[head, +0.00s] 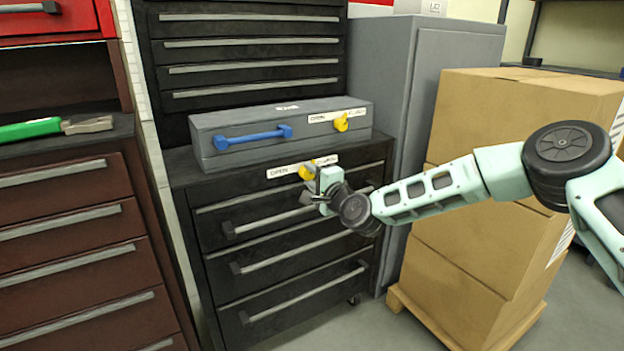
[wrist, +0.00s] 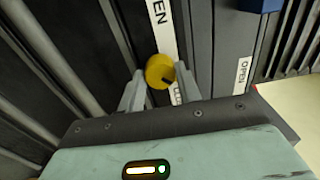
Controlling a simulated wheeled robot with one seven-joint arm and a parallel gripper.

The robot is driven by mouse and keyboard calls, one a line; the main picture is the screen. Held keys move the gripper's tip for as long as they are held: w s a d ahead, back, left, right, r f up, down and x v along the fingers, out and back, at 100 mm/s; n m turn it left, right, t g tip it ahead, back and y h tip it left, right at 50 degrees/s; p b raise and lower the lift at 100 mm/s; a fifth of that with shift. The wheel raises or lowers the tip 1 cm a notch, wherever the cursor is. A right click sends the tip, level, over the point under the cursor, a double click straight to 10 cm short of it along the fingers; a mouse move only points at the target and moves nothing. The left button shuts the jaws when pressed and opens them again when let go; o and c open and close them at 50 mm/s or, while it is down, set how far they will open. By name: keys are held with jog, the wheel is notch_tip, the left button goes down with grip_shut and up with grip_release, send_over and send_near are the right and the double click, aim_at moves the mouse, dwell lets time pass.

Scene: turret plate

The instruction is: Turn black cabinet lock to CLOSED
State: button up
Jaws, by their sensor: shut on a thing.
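The black cabinet (head: 230,200) stands in the middle of the head view, with a white label strip (head: 284,171) on its top front edge reading OPEN at the left. Its yellow lock knob (head: 307,171) sits on this strip. The knob also shows in the wrist view (wrist: 160,71), between the two fingers. My gripper (head: 318,186) is at the knob, and in the wrist view its fingers (wrist: 160,88) are shut on it from both sides. The rest of the label beyond the knob is partly hidden by the knob and my fingers.
A grey box (head: 210,165) with a blue handle (head: 253,137) and another yellow knob (head: 341,122) rests on the cabinet. Cardboard boxes (head: 480,130) on a pallet stand at the right, under my arm. A brown drawer unit (head: 70,220) is at the left.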

dwell(0.3)
jog(key=o, duration=1)
jog(key=p+v, duration=0.2)
jog(key=v, duration=1.5)
jog(key=shift+d, duration=0.2)
jog(key=shift+s, duration=0.15)
